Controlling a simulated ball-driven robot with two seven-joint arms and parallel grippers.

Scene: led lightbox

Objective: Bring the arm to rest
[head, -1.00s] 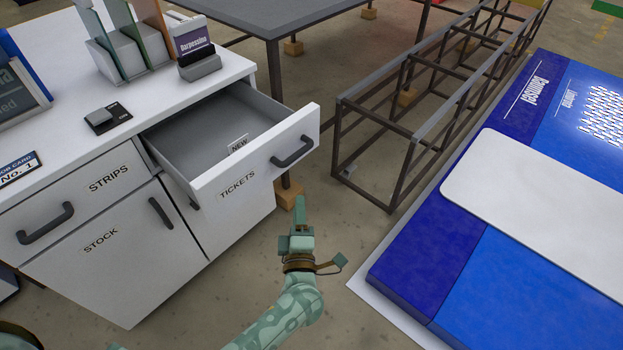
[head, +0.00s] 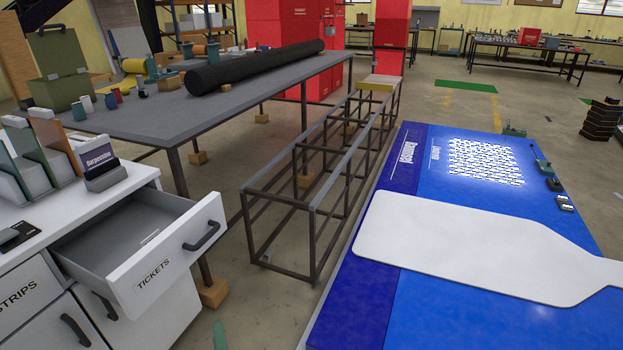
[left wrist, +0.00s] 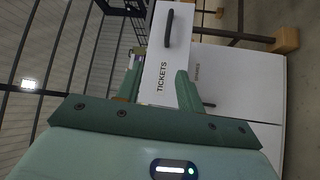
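My left gripper shows only as a green fingertip (head: 220,336) at the bottom edge of the head view. In the left wrist view its two green fingers stand apart with nothing between them, so the gripper (left wrist: 158,88) is open. My right gripper is in neither current view.
A white cabinet (head: 165,325) stands at left, with a card holder (head: 106,177) on top. A grey table (head: 160,122) carries a black roll (head: 255,67). A dark metal frame (head: 313,235) stands mid-floor. A blue lightbox panel (head: 440,310) with a white bottle shape lies at right.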

